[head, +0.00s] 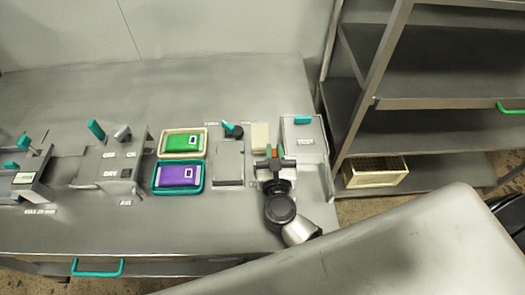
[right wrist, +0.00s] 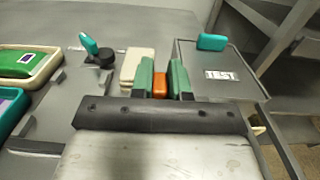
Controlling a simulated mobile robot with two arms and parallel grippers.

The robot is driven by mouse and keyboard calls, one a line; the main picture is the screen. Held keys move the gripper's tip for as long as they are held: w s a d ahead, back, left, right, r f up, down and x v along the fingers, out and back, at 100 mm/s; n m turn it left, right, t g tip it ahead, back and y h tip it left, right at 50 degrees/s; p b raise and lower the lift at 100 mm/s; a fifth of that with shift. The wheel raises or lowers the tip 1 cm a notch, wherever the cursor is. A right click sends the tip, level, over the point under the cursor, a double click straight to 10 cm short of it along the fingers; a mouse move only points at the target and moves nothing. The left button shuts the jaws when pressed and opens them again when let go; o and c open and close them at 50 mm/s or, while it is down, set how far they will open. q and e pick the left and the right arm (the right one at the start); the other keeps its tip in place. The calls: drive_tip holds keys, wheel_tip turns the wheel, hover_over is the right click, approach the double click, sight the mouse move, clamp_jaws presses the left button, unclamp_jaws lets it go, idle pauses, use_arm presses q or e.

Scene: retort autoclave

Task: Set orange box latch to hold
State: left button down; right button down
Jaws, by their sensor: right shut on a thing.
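An orange piece (head: 274,153), likely the orange box latch, sits in front of a cream block (head: 260,137) on the table; it also shows in the right wrist view (right wrist: 160,85). My right gripper (head: 275,157) comes from the front of the table, and its two green fingers (right wrist: 161,80) stand on either side of the orange piece, shut on it. The fingers hide its sides, and I cannot tell which position it is set to. My left gripper is not in view.
Right of the gripper is a grey box (head: 303,150) with a teal handle and a label. To the left are a grey fixture with a teal lever (head: 227,127), a cream tray with a green pack (head: 182,143), and a teal tray with a purple pack (head: 178,177). Shelving stands at right.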

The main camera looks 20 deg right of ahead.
drive_tip(key=shift+d, duration=0.15)
drive_tip(key=c, duration=1.4)
unclamp_jaws()
drive_tip(key=o, duration=0.3)
drive_tip(key=shift+d, duration=0.15)
drive_tip(key=shift+s, duration=0.15)
drive_tip(key=shift+s+a+f, duration=0.1)
drive_tip(key=shift+s+a, duration=0.1)
drive_tip(key=shift+s, duration=0.1)
drive_tip(key=b+v, duration=0.3)
drive_tip(key=v, duration=0.6)
drive_tip(key=shift+s+a, duration=0.1)
drive_tip(key=shift+s, duration=0.4)
